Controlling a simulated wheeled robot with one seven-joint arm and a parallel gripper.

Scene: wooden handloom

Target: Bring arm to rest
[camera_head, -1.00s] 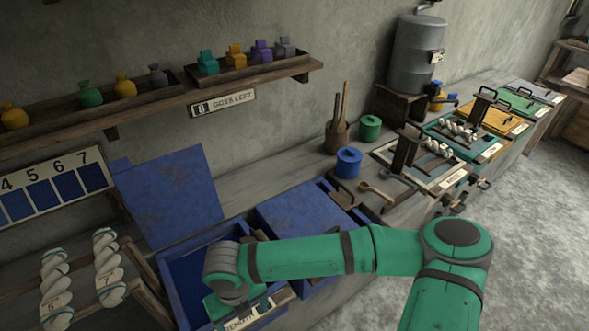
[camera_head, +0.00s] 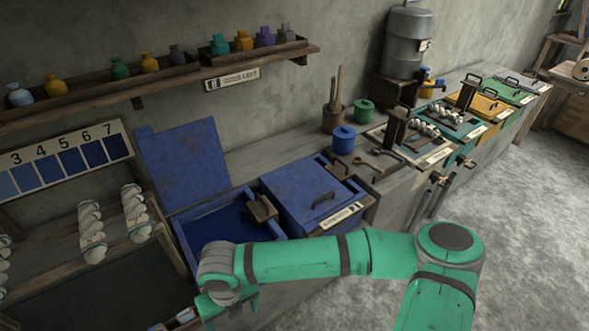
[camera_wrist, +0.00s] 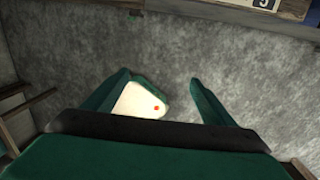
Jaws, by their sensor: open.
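My green arm (camera_head: 300,257) is bent in front of the blue vats, its forearm level across the picture. My gripper (camera_wrist: 165,85) is open in the wrist view, its two green fingers apart over grey floor. A pale piece with a red dot (camera_wrist: 140,100) shows beside the left finger; I cannot tell whether it is held or lies beyond. In the head view the fingers are mostly hidden below my wrist, in front of the open blue vat (camera_head: 184,235).
A closed blue vat (camera_head: 305,190) stands right of the open one. A wall shelf (camera_head: 150,88) holds small bottles. Grey floor (camera_head: 530,220) is clear at the right.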

